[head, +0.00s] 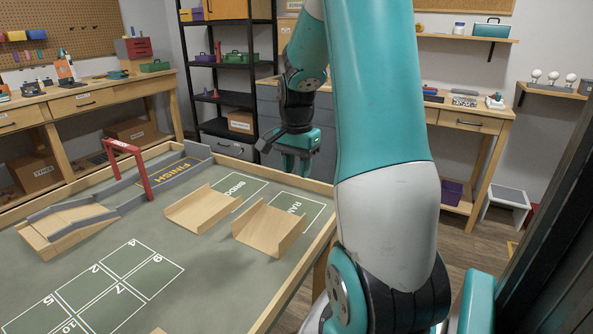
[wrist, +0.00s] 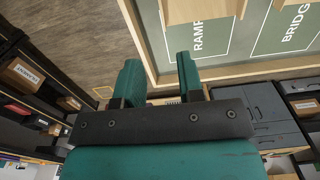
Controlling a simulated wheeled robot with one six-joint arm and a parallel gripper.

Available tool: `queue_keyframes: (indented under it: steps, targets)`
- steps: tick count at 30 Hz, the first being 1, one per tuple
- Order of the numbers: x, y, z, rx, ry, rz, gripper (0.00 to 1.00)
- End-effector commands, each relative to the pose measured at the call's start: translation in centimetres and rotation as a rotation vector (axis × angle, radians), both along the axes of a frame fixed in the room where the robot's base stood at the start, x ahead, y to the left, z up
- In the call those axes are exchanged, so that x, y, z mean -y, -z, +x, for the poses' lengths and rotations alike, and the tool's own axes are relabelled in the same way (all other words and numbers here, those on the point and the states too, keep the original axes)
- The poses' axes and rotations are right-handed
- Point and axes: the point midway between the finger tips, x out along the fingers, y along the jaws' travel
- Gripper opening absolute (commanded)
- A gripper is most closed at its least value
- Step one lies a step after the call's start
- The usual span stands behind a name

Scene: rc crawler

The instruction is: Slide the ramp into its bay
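The likely ramp, a light wooden piece (head: 270,230), lies on the green table by the bay marked RAMP (head: 304,209). It covers the near part of that bay and part of its lettering; the far part of the white outline is bare. In the wrist view, the edge of this piece (wrist: 200,9) shows at the top, above the RAMP lettering (wrist: 198,36). My gripper (head: 292,165) hangs beyond the table's far rim, apart from the piece. In the wrist view its two fingers (wrist: 160,80) stand apart with nothing between them.
A second wooden piece (head: 203,209) lies left, by the BRIDGE bay (head: 243,187). A raised wooden rim (head: 322,240) edges the table. A red arch (head: 135,165) and a ramped track (head: 65,226) stand at left. Shelves (head: 235,75) stand behind. The front numbered grid is mostly clear.

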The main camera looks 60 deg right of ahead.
Motion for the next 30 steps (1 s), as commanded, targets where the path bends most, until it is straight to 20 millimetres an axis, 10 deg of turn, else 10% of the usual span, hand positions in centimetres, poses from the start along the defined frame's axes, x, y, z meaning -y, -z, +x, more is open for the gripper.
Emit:
queue_keyframes:
  steps: [11,30]
  targets:
    - [-0.2,0.7,0.0,-0.001,-0.006,0.002,0.35]
    - [-0.2,12.8,0.0,-0.003,-0.008,0.005,0.35]
